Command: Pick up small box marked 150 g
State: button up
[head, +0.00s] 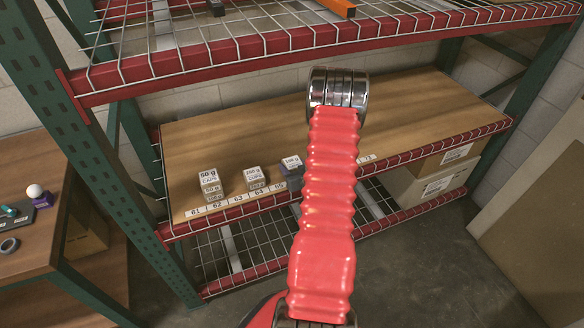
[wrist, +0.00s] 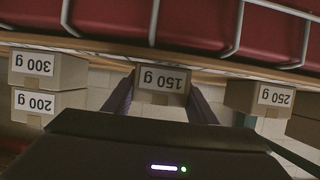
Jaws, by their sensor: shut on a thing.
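The small box marked 150 g (wrist: 162,84) is at the centre of the wrist view, its white label facing the camera and showing upside down. My gripper (wrist: 160,92) is shut on it, with one dark purple finger on each side of the box. The box's far side is hidden. In the head view my red ribbed arm covers the middle of the shelf, and I cannot make out the gripper clearly there.
In the wrist view, boxes marked 300 g (wrist: 48,68) and 200 g (wrist: 42,105) are stacked at left, and a 250 g box (wrist: 262,97) is at right. The head view shows small stacked boxes (head: 209,184) on the wooden shelf (head: 235,135), below a wire rack (head: 230,50).

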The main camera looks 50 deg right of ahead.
aim_at(292, 162)
jog(key=shift+r, duration=5)
